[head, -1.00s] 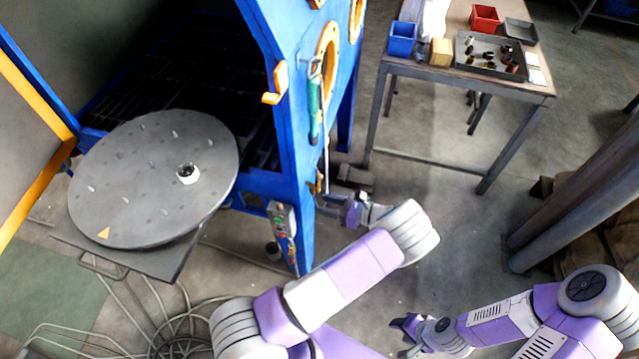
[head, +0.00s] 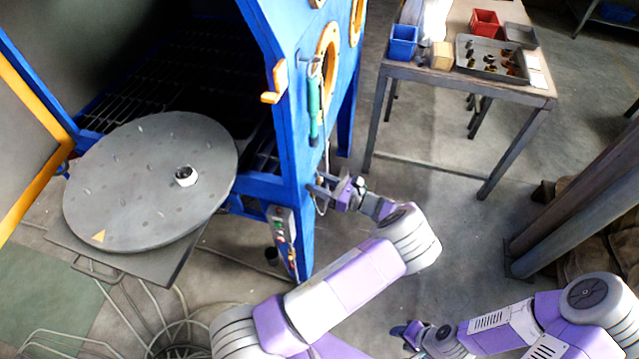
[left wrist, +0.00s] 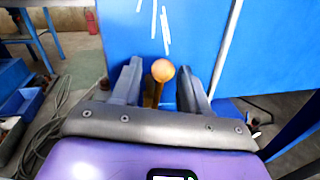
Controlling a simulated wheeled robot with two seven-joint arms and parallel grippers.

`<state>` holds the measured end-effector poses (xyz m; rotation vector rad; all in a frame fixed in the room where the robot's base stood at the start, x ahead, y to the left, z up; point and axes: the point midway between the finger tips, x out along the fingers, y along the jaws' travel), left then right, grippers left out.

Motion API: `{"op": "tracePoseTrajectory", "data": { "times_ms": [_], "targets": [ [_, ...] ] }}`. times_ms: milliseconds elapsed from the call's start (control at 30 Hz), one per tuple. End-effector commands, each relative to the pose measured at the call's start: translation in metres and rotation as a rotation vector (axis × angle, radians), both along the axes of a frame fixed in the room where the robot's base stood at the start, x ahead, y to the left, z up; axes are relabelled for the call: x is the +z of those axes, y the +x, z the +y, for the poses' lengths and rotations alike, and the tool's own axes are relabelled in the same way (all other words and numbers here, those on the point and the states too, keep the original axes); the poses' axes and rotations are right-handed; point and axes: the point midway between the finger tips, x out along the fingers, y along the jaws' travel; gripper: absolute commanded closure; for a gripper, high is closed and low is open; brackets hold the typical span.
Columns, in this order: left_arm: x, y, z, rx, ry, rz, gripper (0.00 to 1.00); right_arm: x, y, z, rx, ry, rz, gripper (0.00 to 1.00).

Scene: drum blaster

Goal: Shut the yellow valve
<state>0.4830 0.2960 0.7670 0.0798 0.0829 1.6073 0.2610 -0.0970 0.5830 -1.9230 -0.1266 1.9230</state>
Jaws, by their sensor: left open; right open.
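The yellow valve's handle, with a round orange-yellow knob (left wrist: 162,70), shows in the left wrist view in front of the blue cabinet wall. My left gripper (left wrist: 159,78) is open, with one finger on each side of the handle and a gap visible on both sides. In the head view my left gripper (head: 322,188) is at the right side of the blue cabinet's front post, below the hanging green-handled tool. There the gripper mostly hides the valve. My right gripper (head: 403,331) is low at the bottom of the head view, empty, away from the cabinet.
The blue blasting cabinet (head: 292,150) stands open, with a round grey turntable (head: 140,200) out front. A green-handled tool (head: 314,108) hangs on its side above my left gripper. A control box (head: 283,228) is on the post. A table (head: 450,78) with bins stands behind.

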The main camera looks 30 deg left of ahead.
Motion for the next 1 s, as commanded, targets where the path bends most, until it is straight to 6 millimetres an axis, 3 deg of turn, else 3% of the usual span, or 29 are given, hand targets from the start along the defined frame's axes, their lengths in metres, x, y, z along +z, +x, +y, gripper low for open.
{"op": "tracePoseTrajectory", "data": {
  "times_ms": [100, 400, 767, 1000],
  "targets": [
    [0.000, 0.000, 0.000, 0.000, 0.000, 0.000, 0.57, 0.000, 0.000, 0.000, 0.000, 0.000, 0.000, 0.54],
    [0.000, 0.000, 0.000, 0.001, 0.000, 0.000, 1.00, 0.000, 0.000, 0.000, 0.000, 0.000, 0.000, 0.54],
    [0.000, -0.001, 0.000, 0.002, -0.003, 0.012, 1.00, 0.002, 0.000, 0.000, 0.000, 0.000, 0.000, 0.54],
    [0.002, -0.005, 0.005, 0.011, -0.027, 0.098, 1.00, 0.017, 0.000, 0.000, 0.000, 0.000, 0.000, 0.54]
  ]
}}
